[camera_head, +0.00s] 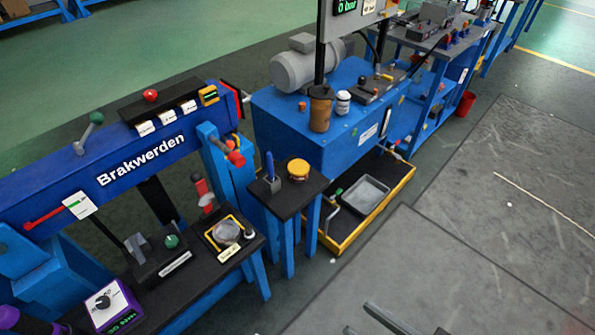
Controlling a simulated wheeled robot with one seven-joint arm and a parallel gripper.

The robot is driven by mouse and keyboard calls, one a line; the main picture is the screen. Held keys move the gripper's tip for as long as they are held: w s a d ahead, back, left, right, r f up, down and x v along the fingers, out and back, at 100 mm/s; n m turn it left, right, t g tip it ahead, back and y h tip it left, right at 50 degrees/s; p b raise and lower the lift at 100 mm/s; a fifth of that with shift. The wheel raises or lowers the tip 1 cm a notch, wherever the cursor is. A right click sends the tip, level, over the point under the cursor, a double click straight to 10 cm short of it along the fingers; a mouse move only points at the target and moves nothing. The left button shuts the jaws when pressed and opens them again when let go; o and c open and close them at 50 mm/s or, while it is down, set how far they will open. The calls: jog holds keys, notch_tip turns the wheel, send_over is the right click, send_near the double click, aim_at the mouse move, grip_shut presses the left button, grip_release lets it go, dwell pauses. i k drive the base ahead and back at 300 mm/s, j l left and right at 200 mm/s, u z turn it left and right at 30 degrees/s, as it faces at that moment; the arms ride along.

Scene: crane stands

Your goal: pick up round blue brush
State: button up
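A slim blue upright piece (269,165) stands in a small grey block on the small black-topped table in the middle. It may be the handle of the round blue brush, but it is too small to tell, and no other clear brush shows. A round yellow-orange item stands just to its right on the same top. Grey parts that look like my gripper (388,319) show at the bottom edge, well below and to the right of the blue piece and apart from it. Most of the gripper is cut off, so its opening is unclear.
A blue "Brakwerden" machine (140,165) stands at left, with a black bench (200,273) holding several items. A blue machine with a grey motor (305,70) stands behind the small table (290,203). A yellow-edged tray (350,240) lies low beside it. Grey floor plates are clear at right.

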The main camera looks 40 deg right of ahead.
aim_at(269, 158)
jog(key=i+z, duration=0.1)
jog(key=i, duration=0.35)
jog(key=i+j+z, duration=0.1)
jog(key=i, duration=0.35)
jog(key=i+j, duration=0.2)
jog(key=i, duration=0.2)
jog(key=i+j, duration=0.25)
jog(key=j, duration=0.2)
jog(key=z, duration=0.05)
